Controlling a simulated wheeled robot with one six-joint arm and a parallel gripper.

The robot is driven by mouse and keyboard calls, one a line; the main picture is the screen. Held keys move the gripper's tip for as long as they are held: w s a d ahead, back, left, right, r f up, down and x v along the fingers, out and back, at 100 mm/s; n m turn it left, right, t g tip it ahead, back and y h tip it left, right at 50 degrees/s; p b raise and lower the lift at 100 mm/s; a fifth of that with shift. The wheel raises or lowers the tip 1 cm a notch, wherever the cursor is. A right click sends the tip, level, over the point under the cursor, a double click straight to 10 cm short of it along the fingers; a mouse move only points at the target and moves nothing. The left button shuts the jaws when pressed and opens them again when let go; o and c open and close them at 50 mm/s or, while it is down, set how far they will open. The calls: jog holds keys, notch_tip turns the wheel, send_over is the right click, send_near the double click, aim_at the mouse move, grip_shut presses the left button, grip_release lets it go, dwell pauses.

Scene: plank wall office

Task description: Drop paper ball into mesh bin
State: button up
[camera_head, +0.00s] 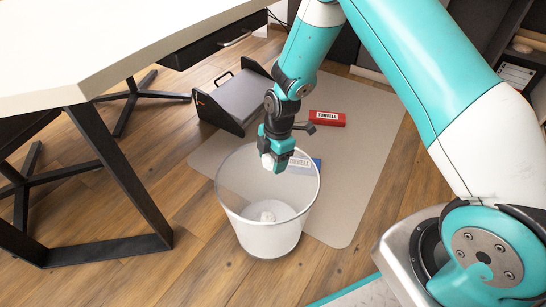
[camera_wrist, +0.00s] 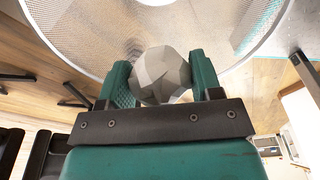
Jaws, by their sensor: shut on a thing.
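My gripper (camera_head: 273,161) is shut on a crumpled paper ball (camera_wrist: 162,75), which sits between the green fingers in the wrist view. In the head view my gripper points down over the mouth of the mesh bin (camera_head: 270,240), toward its back rim. The pale, round bin stands upright on the floor. In the wrist view the bin's rim (camera_wrist: 70,62) curves around beyond the fingers, and part of a white thing shows at the top edge.
A beige mat (camera_head: 345,205) lies partly under the bin. A red box (camera_head: 327,118) and a partly hidden blue box (camera_head: 317,163) are behind the bin. A grey footrest (camera_head: 238,100) stands at the back left. A desk with black legs (camera_head: 125,180) is at left.

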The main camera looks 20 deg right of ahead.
notch_tip(320, 180, down, 6)
jog(key=b, duration=0.5)
jog(key=shift+r, duration=0.1)
jog(key=o, duration=1)
jog(key=r+p, duration=0.2)
jog(key=r, duration=0.3)
jog(key=d+r+p, duration=0.1)
jog(key=r+p, duration=0.1)
jog(key=r, duration=0.4)
jog(key=d+r+p, duration=0.1)
jog(key=r+p, duration=0.1)
jog(key=r, duration=0.4)
jog(key=shift+w+d+r+p, duration=0.1)
jog(key=shift+w+d+p, duration=0.2)
jog(key=shift+p, duration=0.1)
